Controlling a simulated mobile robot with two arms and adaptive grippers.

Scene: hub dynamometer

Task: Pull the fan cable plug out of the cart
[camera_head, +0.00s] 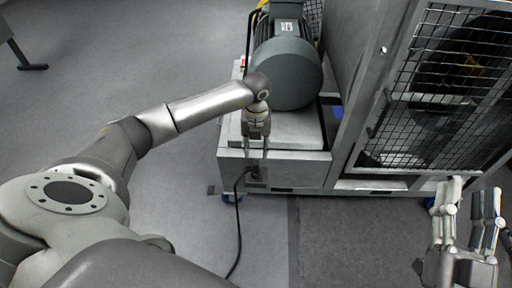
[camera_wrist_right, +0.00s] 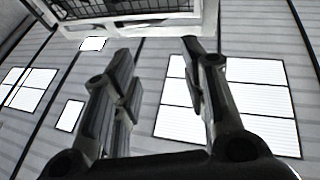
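The cart (camera_head: 308,172) is a light grey metal box carrying a motor. A dark plug (camera_head: 253,175) sits at a socket on its front face, and the black cable (camera_head: 238,215) hangs from it to the floor. My left gripper (camera_head: 256,155) points down just above the plug, in front of the cart's top edge. Its two fingers are apart with a gap between them, and nothing shows between them. My right gripper (camera_head: 471,188) is open and empty at the lower right, away from the plug. Its spread fingers also show in the right wrist view (camera_wrist_right: 158,55).
A grey-green motor (camera_head: 288,72) stands on the cart. A metal frame with a wire-mesh guard (camera_head: 425,105) rises to the right. The floor (camera_head: 185,190) left of the cart is mostly clear. A dark mat (camera_head: 350,240) lies in front.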

